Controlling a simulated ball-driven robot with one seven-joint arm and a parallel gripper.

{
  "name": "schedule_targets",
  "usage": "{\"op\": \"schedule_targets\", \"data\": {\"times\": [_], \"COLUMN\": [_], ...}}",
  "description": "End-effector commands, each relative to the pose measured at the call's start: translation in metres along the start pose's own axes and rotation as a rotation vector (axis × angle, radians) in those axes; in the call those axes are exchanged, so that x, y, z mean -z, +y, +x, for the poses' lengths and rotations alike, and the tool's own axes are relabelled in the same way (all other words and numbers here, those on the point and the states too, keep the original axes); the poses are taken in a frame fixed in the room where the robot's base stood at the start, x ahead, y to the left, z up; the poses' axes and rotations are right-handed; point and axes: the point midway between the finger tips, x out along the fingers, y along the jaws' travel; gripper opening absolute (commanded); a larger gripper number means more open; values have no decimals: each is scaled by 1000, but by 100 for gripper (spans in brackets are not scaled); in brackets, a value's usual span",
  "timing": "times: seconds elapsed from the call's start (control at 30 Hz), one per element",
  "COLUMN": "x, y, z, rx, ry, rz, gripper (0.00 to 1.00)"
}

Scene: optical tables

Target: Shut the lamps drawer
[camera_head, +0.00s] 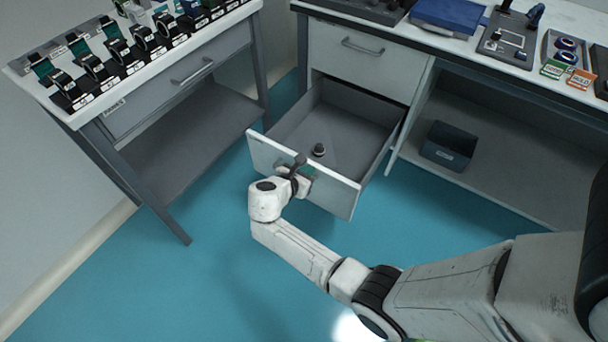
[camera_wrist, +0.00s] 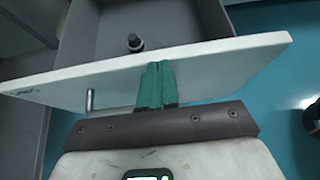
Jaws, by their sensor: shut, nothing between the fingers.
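The open drawer (camera_head: 335,196) is the lower one of the right-hand bench and is pulled well out. Its white front also shows in the wrist view (camera_wrist: 225,62), with part of a metal handle (camera_wrist: 89,100) left of my fingers. A small dark round object (camera_head: 319,150) stands on the drawer floor; it shows in the wrist view too (camera_wrist: 134,42). My gripper (camera_head: 306,172) is at the outer face of the drawer front. Its green fingers (camera_wrist: 156,84) are shut together and empty, with their tips at the front panel; I cannot tell whether they touch it. The drawer's label is not readable.
A closed upper drawer (camera_head: 358,62) sits above the open one. A left table (camera_head: 185,95) bears several black mounts. A dark bin (camera_head: 449,145) stands on the right bench's lower shelf. The blue floor (camera_head: 200,270) in front is clear.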

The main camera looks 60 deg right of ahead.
Motion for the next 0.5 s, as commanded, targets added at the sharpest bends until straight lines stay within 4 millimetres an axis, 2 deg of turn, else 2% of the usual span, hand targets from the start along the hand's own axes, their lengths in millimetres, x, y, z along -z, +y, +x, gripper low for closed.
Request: {"op": "schedule_targets", "data": {"times": [0.17, 0.5], "x": [-19, -64], "y": [-1, -2], "z": [33, 116], "rx": [7, 8], "ry": [1, 0], "rz": [5, 6], "gripper": [0, 0]}}
